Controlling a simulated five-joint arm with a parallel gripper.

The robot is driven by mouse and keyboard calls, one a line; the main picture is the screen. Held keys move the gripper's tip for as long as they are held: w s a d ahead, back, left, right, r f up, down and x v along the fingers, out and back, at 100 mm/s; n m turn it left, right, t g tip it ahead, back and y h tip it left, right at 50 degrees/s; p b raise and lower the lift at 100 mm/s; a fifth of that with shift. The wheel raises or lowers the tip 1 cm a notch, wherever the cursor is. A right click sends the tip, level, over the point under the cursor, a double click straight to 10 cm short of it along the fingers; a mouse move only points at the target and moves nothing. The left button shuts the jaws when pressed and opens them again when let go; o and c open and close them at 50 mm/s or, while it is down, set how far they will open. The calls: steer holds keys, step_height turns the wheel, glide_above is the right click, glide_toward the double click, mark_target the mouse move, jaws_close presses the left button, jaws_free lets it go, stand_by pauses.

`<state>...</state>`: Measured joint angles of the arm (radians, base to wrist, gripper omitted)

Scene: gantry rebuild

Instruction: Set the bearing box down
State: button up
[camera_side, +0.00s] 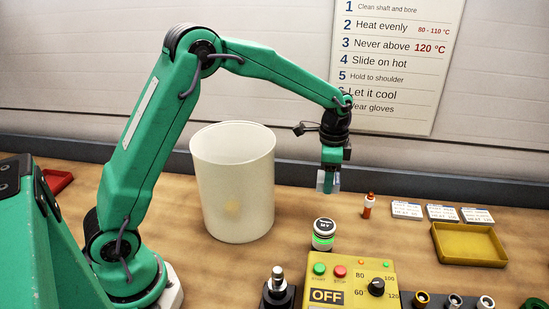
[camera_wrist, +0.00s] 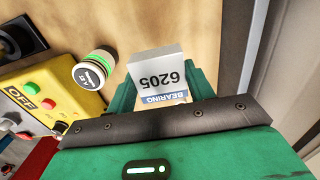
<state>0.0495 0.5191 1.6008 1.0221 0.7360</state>
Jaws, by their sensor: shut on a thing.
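The bearing box (camera_wrist: 158,72) is white with a blue strip, and it reads "6205" and "BEARING" upside down in the wrist view. My gripper (camera_wrist: 160,88) is shut on it, with a green jaw on either side. In the side view my gripper (camera_side: 330,181) points down over the bench, right of the large white bin. The box (camera_side: 321,181) shows there as a small pale shape at the jaws, partly hidden by them. It appears to be held above the wooden bench top (camera_side: 350,240); the exact gap cannot be told.
A white bin (camera_side: 232,190) stands left of my gripper. A tin with a green band (camera_side: 323,238) and a yellow heater marked OFF (camera_side: 345,285) are nearer the camera. A small orange bottle (camera_side: 368,206), white cards (camera_side: 442,213) and a yellow tray (camera_side: 468,245) lie right.

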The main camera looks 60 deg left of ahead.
steer(key=shift+f, duration=5.45)
steer(key=shift+f, duration=0.15)
steer(key=o, duration=1)
step_height(320, 180, up, 12)
steer(key=shift+r, duration=0.15)
